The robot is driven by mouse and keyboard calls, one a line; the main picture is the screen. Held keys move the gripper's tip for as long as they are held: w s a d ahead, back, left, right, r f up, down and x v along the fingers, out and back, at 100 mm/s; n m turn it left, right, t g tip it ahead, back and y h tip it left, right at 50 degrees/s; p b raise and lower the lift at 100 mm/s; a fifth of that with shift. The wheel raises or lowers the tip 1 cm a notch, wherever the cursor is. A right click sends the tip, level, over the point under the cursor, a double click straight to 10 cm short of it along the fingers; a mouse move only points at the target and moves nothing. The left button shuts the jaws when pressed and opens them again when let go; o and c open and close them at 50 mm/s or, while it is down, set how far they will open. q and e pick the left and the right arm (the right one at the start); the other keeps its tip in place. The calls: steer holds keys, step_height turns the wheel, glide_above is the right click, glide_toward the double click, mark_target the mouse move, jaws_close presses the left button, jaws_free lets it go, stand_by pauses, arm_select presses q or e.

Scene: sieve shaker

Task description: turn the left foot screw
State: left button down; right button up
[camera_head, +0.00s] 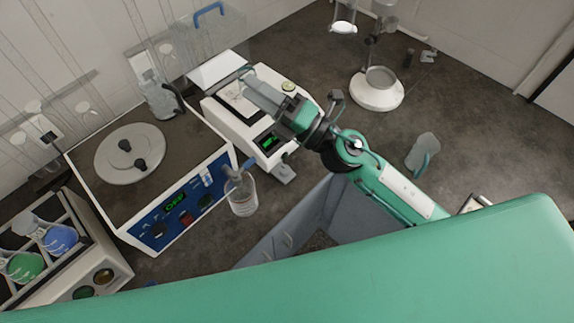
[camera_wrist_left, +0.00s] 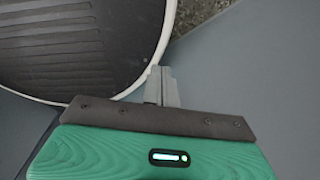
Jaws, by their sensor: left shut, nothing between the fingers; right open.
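A white balance-like instrument (camera_head: 225,112) with a small lit green display (camera_head: 269,142) and a round green bubble level (camera_head: 288,86) stands at the back middle. A grey foot piece (camera_head: 284,173) sticks out at its front right corner. I cannot make out a left foot screw; the wash bottle stands in front of that side. My right gripper (camera_head: 252,84) is open above the top of the instrument, near its pan (camera_head: 236,98). My left gripper (camera_wrist_left: 161,86) is shut and empty in the left wrist view, with grey surfaces around it. It does not show in the head view.
A white-and-blue box with a round lid (camera_head: 130,153) stands left of the instrument. A wash bottle (camera_head: 241,193) stands between them at the front. Flasks in a rack (camera_head: 58,238) are at far left.

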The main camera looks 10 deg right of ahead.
steer(key=s+a+f+n+g+y, duration=0.2)
steer(key=a+f+n+g, duration=0.15)
steer(key=n+g, duration=0.5)
steer(key=n+g+h, duration=0.5)
steer(key=n+h, duration=0.6)
steer(key=h, duration=0.4)
glide_toward(285, 169)
steer(key=p+x, duration=0.4)
steer(key=x, duration=0.3)
steer(key=shift+a+f, duration=0.25)
steer(key=shift+f, duration=0.1)
arm_select(q)
steer(key=r, duration=0.4)
steer(key=shift+a+r, duration=0.15)
steer(key=shift+a, duration=0.15)
arm_select(e)
steer(key=shift+w+a+f, duration=0.1)
steer(key=shift+f, duration=0.3)
steer(key=shift+c, duration=0.2)
steer(key=c, duration=0.9)
